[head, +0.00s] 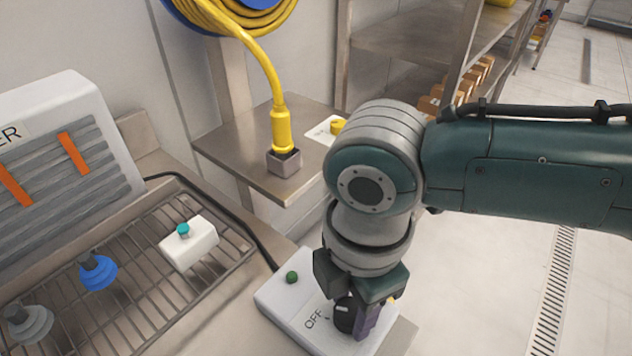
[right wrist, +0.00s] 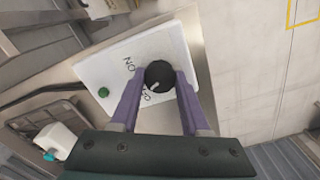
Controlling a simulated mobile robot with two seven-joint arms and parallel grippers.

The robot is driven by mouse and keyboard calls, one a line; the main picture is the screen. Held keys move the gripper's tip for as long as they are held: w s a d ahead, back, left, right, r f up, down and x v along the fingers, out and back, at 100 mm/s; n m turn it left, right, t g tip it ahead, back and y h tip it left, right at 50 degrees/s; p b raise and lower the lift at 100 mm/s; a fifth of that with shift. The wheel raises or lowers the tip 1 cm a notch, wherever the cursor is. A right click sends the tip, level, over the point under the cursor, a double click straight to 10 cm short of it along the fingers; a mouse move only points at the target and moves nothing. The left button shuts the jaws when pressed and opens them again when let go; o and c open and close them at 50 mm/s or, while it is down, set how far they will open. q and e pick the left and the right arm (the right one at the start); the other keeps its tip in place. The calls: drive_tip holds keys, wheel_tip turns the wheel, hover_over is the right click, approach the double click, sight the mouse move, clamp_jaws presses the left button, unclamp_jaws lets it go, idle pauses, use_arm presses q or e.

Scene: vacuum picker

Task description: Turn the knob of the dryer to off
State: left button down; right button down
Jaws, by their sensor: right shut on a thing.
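The black knob (head: 344,315) sits on a white control box (head: 281,299) with a green button (head: 292,277) and a printed OFF label. My right gripper (head: 357,313) points down over the box, its purple fingers shut on the knob. In the right wrist view the fingers stand on either side of the knob (right wrist: 158,74). A pale mark on the knob faces the lower left, towards the OFF label; the ON label is at the upper left. The dryer (head: 70,95), white with grey louvres, stands at the left. My left gripper is not in view.
A wire rack (head: 140,288) left of the box holds a blue suction cup (head: 98,272), a grey one (head: 30,322) and a white block (head: 188,246). A yellow hose end (head: 281,130) stands on a metal shelf behind. Open floor lies to the right.

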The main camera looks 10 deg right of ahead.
sight(350, 310)
drive_tip(key=shift+n, duration=1.1)
drive_tip(key=shift+c, duration=1.9)
unclamp_jaws()
drive_tip(key=shift+r, duration=0.1)
wheel_tip(350, 310, up, 10)
drive_tip(key=p, duration=0.1)
drive_tip(key=shift+p, duration=0.3)
